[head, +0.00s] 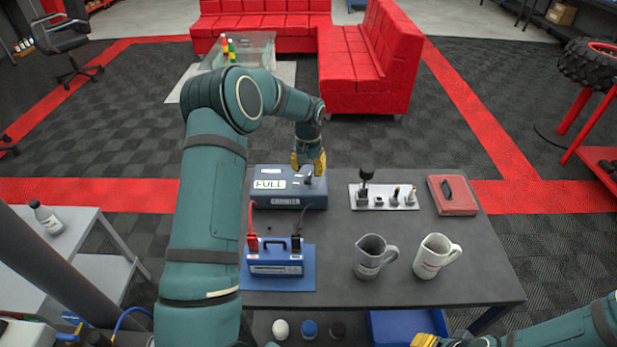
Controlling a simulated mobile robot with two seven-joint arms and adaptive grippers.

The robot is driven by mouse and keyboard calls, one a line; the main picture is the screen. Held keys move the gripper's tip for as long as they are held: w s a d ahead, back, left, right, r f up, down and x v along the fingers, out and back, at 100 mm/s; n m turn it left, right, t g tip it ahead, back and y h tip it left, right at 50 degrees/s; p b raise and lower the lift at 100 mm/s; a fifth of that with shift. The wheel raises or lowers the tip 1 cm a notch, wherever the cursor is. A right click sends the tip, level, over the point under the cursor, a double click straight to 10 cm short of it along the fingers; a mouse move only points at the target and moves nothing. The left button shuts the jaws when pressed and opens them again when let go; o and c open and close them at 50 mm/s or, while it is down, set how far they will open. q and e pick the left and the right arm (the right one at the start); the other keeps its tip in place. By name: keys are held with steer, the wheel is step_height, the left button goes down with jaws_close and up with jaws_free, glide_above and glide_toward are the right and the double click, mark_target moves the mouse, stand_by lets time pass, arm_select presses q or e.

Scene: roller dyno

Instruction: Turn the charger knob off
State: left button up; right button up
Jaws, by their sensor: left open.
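The charger (287,201) is a dark blue-grey box at the back left of the dark table, with a white label reading "FULL" on its top. A small dark knob or lever (308,179) shows at the right of its top; its exact setting is too small to read. My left gripper (309,166), with yellow fingertips, is open just behind and above the knob. I cannot tell whether it touches the knob. My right gripper (425,341) is partly cut off at the bottom edge, well away from the charger; its jaws are not clear.
In front of the charger, a blue battery (273,262) with red and black clamps stands on a blue mat (300,284). A grey jug (370,260) and a white jug (434,258) stand to the right.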

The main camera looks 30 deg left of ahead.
mark_target(308, 176)
arm_select(q)
steer(key=shift+f, duration=1.85)
steer(key=shift+c, duration=0.3)
jaws_close()
